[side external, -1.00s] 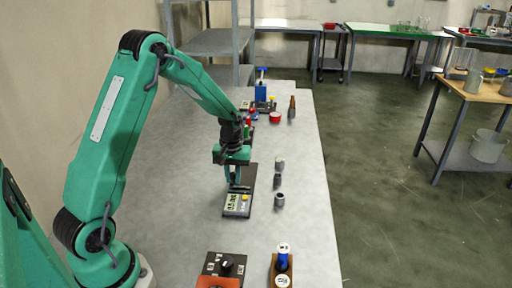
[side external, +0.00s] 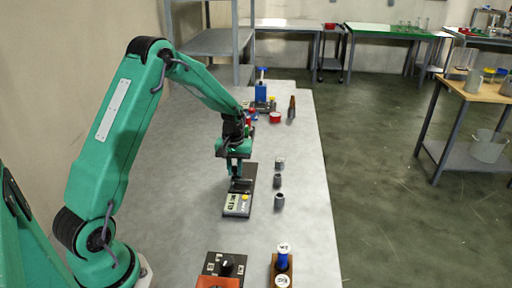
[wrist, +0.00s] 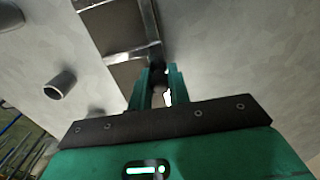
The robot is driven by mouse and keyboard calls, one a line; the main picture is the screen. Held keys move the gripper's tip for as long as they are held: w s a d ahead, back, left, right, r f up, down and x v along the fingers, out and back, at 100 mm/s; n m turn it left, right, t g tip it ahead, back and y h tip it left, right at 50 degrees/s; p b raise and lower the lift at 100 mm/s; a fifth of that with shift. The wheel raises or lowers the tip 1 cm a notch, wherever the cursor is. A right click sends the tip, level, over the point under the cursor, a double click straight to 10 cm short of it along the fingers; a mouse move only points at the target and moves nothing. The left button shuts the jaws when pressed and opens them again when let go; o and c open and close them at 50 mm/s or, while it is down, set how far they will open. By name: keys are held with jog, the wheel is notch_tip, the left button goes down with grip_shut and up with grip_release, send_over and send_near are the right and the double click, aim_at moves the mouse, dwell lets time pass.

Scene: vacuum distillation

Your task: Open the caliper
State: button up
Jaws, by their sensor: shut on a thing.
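The caliper (side external: 238,204) lies on the grey bench, a long dark base with a light display panel and a yellow button at its near end. It also shows in the wrist view as a dark base with metal edges (wrist: 120,38). My gripper (side external: 237,177) is over the middle of the caliper, pointing down. In the wrist view my gripper (wrist: 159,74) is shut on a small dark part of the caliper between its fingertips. The fingers hide most of that part, and I cannot read the display.
Several small grey cylinders (side external: 279,200) stand in a row just right of the caliper. A dark box with a knob (side external: 227,262) and a brown holder with a blue-and-white spool (side external: 283,262) are at the near end. Bench left of the caliper is clear.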

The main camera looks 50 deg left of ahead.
jog(key=shift+w+a, duration=0.35)
jog(key=shift+w, duration=0.05)
dwell(0.9)
jog(key=o, duration=0.8)
jog(key=shift+o, duration=0.2)
jog(key=shift+r, duration=0.1)
jog(key=shift+r, duration=3.4)
jog(key=shift+r, duration=0.15)
